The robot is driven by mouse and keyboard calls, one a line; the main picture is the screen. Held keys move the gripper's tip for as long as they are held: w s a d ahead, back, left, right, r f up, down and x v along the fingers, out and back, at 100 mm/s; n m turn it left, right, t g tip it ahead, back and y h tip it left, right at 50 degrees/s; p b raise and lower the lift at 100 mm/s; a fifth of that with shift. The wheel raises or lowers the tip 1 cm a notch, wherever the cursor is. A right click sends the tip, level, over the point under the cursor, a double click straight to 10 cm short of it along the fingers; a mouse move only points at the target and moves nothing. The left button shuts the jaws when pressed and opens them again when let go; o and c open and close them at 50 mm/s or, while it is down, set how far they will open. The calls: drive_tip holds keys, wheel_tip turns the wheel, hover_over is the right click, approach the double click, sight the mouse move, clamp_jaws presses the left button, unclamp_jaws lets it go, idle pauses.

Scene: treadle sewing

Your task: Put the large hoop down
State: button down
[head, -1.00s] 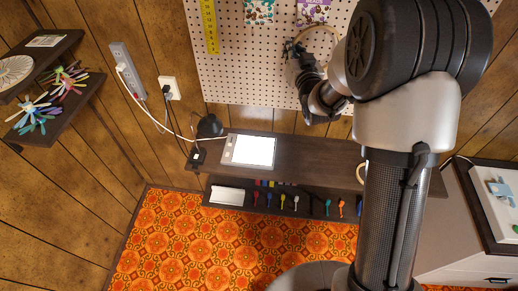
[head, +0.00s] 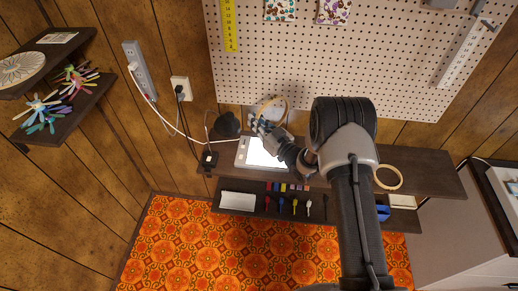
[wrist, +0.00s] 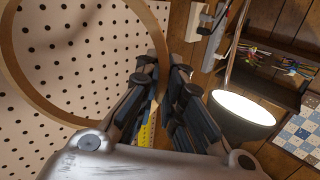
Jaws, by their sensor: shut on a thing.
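The large hoop (head: 285,103) is a light wooden ring. It is held up off the tabletop, above the lit white pad (head: 250,153) and in front of the pegboard's lower edge. My gripper (head: 258,124) is shut on the hoop's rim. In the wrist view the hoop (wrist: 38,105) fills the upper left as a big arc, and my fingers (wrist: 165,85) close on it at its right side. The part of the rim between the fingers is hidden.
A dark desk (head: 432,182) carries the pad, a black lamp (head: 227,124) at left and another wooden hoop (head: 388,189) at right. A lower shelf holds a white sheet (head: 238,201) and several coloured tools. A white cord runs along the wall. My arm hides the desk's middle.

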wheel_tip(320, 180, down, 13)
drive_tip(key=shift+f+b, duration=0.1)
drive_tip(key=shift+b, duration=1.05)
drive_tip(key=c, duration=2.2)
unclamp_jaws()
drive_tip(key=shift+f, duration=0.15)
drive_tip(key=o, duration=0.5)
